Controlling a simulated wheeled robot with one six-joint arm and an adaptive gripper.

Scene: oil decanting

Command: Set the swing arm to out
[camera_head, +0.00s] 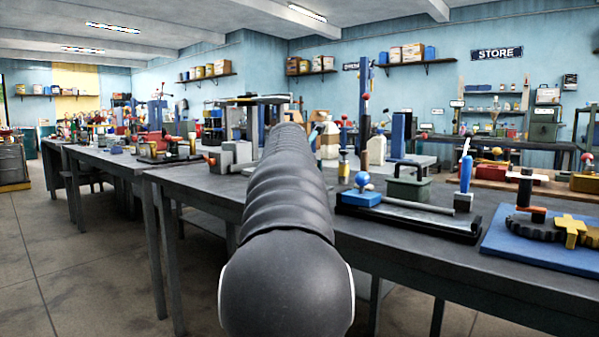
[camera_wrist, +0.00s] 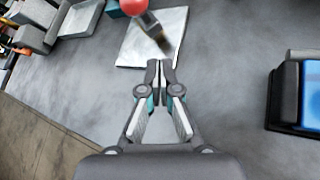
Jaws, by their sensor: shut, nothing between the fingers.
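My gripper (camera_wrist: 164,66) is shut and empty in the wrist view, held over the dark grey bench top (camera_wrist: 225,75). Just beyond its fingertips, a red ball (camera_wrist: 133,6) tops a dark post (camera_wrist: 151,27) with a brass-coloured lower end. The post is over or on a pale metal plate (camera_wrist: 170,40); I see no clear contact between fingers and post. I cannot tell for certain which part is the swing arm or how it is set. In the head view my own arm covers the middle of the bench and hides my gripper.
A black tray (camera_head: 440,230) with a blue block (camera_head: 361,197) and grey rod lies on the bench. Grey blocks (camera_wrist: 45,25) stand at the wrist view's upper left.

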